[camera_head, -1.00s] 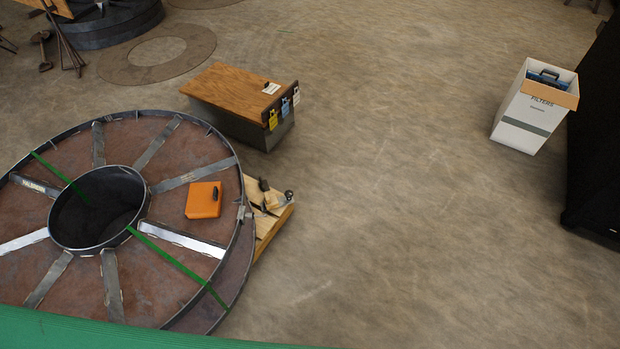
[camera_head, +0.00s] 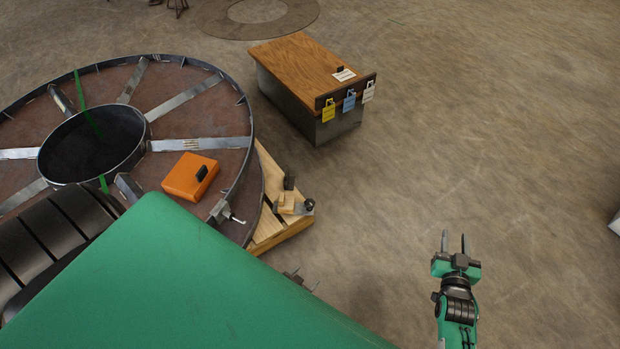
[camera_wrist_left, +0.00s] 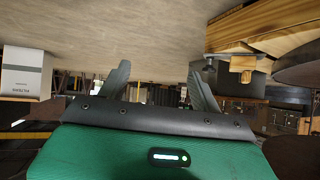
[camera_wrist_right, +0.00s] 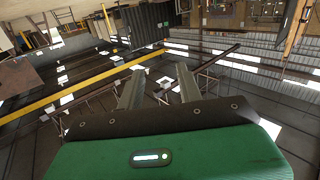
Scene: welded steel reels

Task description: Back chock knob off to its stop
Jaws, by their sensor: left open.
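The chock (camera_head: 290,206) is a small pale wood block on a metal fitting at the right corner of the wooden pallet, beside the reel. Its dark round knob (camera_head: 309,204) is at the right end. In the left wrist view the chock (camera_wrist_left: 242,63) appears upside down, with the knob (camera_wrist_left: 209,65) near the right finger's tip but beyond it. My left gripper (camera_head: 302,280) is mostly hidden behind my green body, below the chock and apart from it; its fingers are open and empty. My right gripper (camera_head: 455,243) is open and empty over the floor at right.
The steel reel (camera_head: 200,118) lies on the pallet (camera_head: 268,228) with an orange case (camera_head: 191,177) on it. A wood-topped box (camera_head: 312,72) with coloured tags stands behind. Floor to the right is clear. A white filter box (camera_wrist_left: 26,73) shows in the left wrist view.

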